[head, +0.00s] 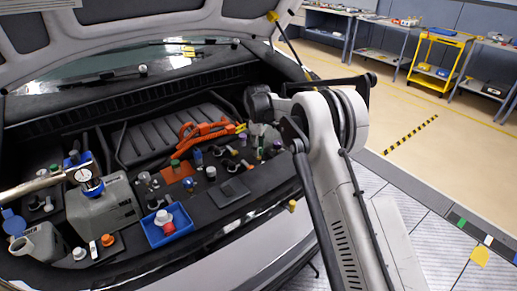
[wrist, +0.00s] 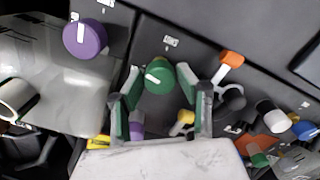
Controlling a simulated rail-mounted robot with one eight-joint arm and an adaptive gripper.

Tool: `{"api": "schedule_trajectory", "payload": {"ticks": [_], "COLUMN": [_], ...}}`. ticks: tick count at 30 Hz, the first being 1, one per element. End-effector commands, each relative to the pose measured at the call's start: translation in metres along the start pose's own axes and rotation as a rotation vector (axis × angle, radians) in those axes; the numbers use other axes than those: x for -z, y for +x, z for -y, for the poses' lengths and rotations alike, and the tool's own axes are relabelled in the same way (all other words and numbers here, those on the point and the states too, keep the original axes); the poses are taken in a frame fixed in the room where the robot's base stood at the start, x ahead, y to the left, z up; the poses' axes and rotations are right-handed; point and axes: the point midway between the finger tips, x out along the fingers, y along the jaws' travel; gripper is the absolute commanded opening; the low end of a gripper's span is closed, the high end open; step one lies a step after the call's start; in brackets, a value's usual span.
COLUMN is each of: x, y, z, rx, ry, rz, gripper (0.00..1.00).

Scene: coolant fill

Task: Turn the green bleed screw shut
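The green bleed screw (wrist: 160,76) is a round green knob with a white mark on its face, at the top centre of the wrist view. My gripper (wrist: 159,84) is open, with one finger on each side of the green knob in the picture. I cannot tell whether the fingers touch the knob or how far they reach down over it. In the head view my wrist (head: 262,103) is over the right side of the engine bay, and the fingers and green screw are not clear there.
A purple cap (wrist: 85,38) on a translucent tank stands left of the fingers. An orange-topped part (wrist: 231,58) and a yellow knob (wrist: 182,121) are close on the right. The head view shows an orange hose-like part (head: 205,132) and a blue tray (head: 166,228).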

Motion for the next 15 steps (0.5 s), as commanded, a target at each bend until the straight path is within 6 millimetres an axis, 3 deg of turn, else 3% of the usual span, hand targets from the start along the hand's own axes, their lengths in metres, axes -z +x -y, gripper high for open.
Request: {"api": "schedule_trajectory", "payload": {"ticks": [1, 6, 15], "x": [0.0000, 0.0000, 0.0000], "y": [-0.0001, -0.0002, 0.0005], "z": [0.0000, 0.0000, 0.0000], "rx": [0.000, 0.000, 0.000], "ry": [0.000, 0.000, 0.035], "rz": [0.000, 0.000, 0.000], "gripper": [0.27, 0.04, 0.03]}}
